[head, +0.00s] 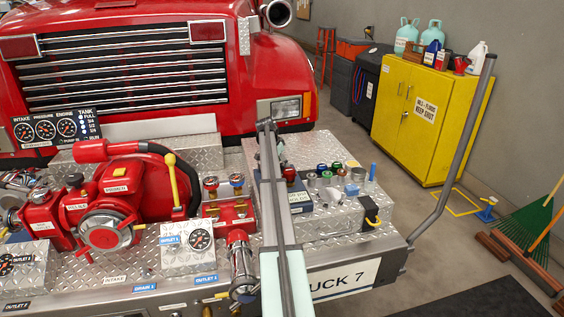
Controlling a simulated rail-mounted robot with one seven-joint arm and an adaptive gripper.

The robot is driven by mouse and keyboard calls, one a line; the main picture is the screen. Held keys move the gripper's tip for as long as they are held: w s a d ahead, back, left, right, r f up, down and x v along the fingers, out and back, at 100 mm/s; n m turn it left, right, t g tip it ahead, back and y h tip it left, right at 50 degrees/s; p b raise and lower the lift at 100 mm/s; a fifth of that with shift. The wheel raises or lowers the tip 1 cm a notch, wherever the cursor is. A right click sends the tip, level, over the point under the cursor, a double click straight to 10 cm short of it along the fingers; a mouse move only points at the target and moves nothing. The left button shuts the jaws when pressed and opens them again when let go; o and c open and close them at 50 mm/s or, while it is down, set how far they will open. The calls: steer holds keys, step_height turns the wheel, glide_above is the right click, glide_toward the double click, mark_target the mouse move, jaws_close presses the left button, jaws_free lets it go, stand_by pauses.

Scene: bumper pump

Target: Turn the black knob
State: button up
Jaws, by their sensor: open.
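A small dark knob (75,179) sits on top of the red pump housing (112,195) at the left in the head view. I cannot tell for sure whether it is the black knob of the task. Another black part, a block with a yellow piece (371,211), is on the right side of the diamond-plate bumper.
The diamond-plate bumper (205,285) carries gauges, a yellow-tipped lever (172,180) and several coloured knobs (325,172). A grey handrail (450,150) stands at its right end. The floor between is mostly clear.

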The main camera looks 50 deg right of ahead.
steer(key=shift+d+f, duration=0.15)
steer(key=shift+f, duration=0.25)
steer(key=shift+c, duration=0.3)
steer(key=c, duration=1.1)
